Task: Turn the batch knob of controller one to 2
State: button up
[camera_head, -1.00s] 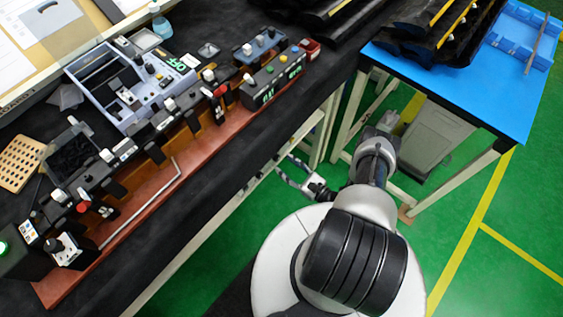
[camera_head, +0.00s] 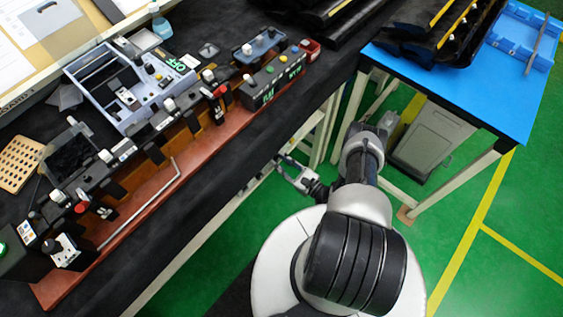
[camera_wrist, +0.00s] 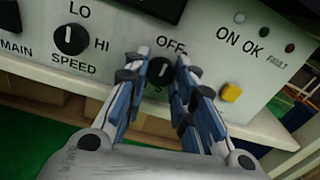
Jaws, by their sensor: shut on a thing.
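A white panel (camera_wrist: 215,20) fills the upper part of the wrist view. On it, my gripper (camera_wrist: 160,75) has its blue-padded fingers on both sides of a small black knob (camera_wrist: 158,72), shut on it. "OFF" is printed above this knob; the label below is mostly hidden by the fingers, so I cannot tell whether it is the batch knob. No "2" mark shows. In the head view my gripper (camera_head: 292,172) is beside the dark bench's front edge, and the panel is not visible there.
In the wrist view a SPEED knob (camera_wrist: 70,39) marked LO and HI is left of my gripper, and a yellow button (camera_wrist: 231,92) is to the right. In the head view a grey bin (camera_head: 432,140) stands under the blue table (camera_head: 440,85).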

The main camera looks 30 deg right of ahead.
grip_shut()
jog(key=shift+f+m, duration=0.1)
jog(key=shift+m, duration=0.2)
jog(key=m+b, duration=0.3)
jog(key=shift+a+m+b, duration=0.1)
jog(key=shift+m+b, duration=1)
jog(key=shift+m, duration=1)
jog(key=o, duration=0.7)
grip_release()
